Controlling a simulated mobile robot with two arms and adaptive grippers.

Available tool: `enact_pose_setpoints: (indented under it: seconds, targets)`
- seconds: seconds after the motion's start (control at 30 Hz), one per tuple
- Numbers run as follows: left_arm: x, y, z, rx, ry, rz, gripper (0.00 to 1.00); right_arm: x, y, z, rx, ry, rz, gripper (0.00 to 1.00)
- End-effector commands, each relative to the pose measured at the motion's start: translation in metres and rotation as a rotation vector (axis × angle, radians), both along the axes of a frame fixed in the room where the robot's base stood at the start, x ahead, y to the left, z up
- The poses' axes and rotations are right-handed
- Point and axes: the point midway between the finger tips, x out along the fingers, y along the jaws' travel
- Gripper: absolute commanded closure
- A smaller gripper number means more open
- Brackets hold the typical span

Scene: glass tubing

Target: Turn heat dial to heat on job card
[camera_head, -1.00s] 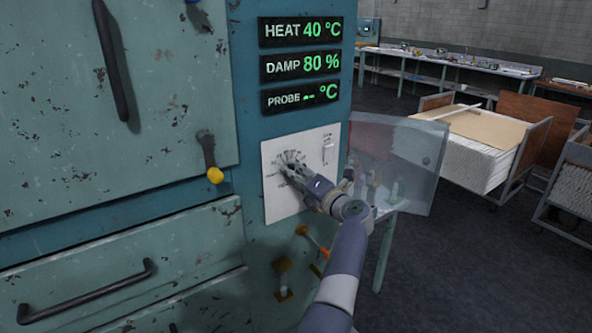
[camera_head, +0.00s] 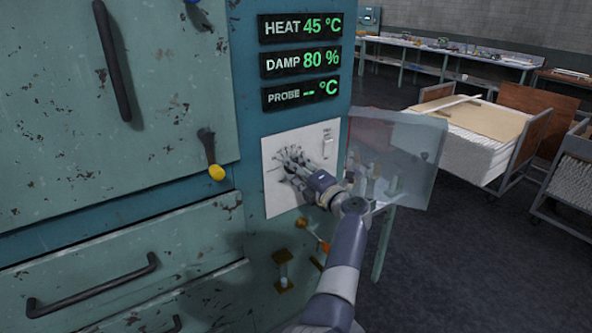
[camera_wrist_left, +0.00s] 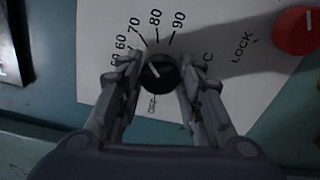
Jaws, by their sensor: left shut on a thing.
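The black heat dial (camera_wrist_left: 160,74) sits on a white panel (camera_head: 272,195) on the teal cabinet, with printed marks of 60, 70, 80 and 90 around it in the left wrist view. My left gripper (camera_head: 290,165) is at the panel, its two fingers on either side of the dial, shut on it; it also shows in the left wrist view (camera_wrist_left: 158,78). The white pointer line on the dial tilts to the upper left. The heat display (camera_head: 301,28) reads 45 °C. No job card can be made out. My right gripper is not in view.
A red knob (camera_wrist_left: 297,31) marked LOCK is beside the dial. A clear hinged cover (camera_head: 410,160) stands open right of the panel. A cart (camera_head: 478,135) stands farther right.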

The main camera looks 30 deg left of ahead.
Motion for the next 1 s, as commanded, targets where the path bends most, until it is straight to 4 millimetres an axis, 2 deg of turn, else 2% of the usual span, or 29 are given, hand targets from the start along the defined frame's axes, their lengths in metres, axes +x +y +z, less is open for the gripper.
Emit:
enact_pose_setpoints:
  seconds: [0.07,0.1,0.17,0.2,0.7,0.87,1.0]
  targets:
    - [0.000,0.000,-0.001,-0.001,0.000,-0.001,0.90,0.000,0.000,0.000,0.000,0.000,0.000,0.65]
    - [0.000,0.000,-0.001,-0.001,0.000,-0.001,0.62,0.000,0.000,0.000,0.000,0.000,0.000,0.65]
    - [0.000,0.000,-0.001,-0.001,0.000,-0.001,0.48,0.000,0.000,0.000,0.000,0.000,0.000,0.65]
    - [0.000,0.000,-0.001,-0.001,-0.001,-0.001,0.46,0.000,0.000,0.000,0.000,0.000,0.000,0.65]
    - [0.000,0.000,-0.001,-0.009,-0.022,0.000,0.46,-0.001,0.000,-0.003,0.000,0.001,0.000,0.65]
    - [0.000,0.001,-0.004,-0.058,-0.148,0.002,0.46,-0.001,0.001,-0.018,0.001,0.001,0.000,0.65]
    - [0.000,0.001,-0.005,-0.135,-0.336,0.001,0.46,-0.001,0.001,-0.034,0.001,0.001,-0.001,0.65]
